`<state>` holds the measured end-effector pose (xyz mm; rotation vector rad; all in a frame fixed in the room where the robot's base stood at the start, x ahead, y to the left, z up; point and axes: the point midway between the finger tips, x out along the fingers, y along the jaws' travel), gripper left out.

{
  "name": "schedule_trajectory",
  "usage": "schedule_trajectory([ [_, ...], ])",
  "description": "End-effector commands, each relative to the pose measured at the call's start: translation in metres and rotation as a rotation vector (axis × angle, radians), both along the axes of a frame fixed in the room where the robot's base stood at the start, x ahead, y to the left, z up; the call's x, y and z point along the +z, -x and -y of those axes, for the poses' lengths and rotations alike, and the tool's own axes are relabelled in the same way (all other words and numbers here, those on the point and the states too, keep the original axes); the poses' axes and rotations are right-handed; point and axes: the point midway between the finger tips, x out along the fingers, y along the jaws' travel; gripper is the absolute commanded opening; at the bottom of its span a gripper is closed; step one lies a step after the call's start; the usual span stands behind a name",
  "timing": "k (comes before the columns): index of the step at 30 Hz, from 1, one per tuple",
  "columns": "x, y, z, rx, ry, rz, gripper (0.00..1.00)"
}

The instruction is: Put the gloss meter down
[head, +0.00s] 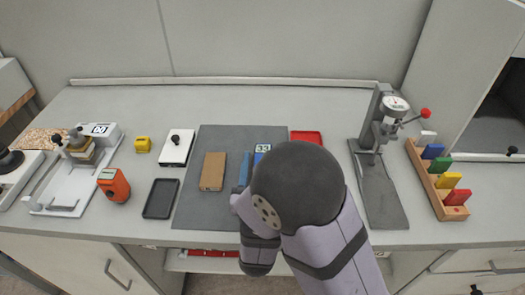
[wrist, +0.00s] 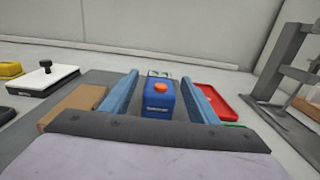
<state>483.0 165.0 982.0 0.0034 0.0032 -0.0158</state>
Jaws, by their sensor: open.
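A blue box-shaped device with an orange button and a white-framed display, apparently the gloss meter (wrist: 159,101), stands on the grey mat (wrist: 100,77). In the wrist view it lies between the two blue fingers of my gripper (wrist: 160,77), which are spread apart with a gap visible on each side. In the head view only a corner of the gloss meter (head: 259,157) and its display show; my arm hides the rest. One blue finger shows at its left. Whether its whole base rests on the mat is hidden.
A brown block (head: 213,171) lies left on the mat, and a red tray (head: 306,136) behind right. A black tray (head: 161,199), orange device (head: 114,185) and white plate (head: 177,147) are left. A gauge stand (head: 380,145) and coloured-block rack (head: 424,172) stand right.

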Motion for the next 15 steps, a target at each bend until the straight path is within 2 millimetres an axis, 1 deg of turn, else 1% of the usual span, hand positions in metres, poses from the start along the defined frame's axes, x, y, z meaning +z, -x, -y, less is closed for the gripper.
schedule_trajectory([
  [1,0.0035,0.0026,-0.0001,0.001,0.004,-0.004,0.55],
  [6,0.0027,0.0081,-0.0002,0.004,0.003,0.0,0.55],
  [15,0.001,0.0108,0.0002,0.004,0.002,0.003,0.55],
])
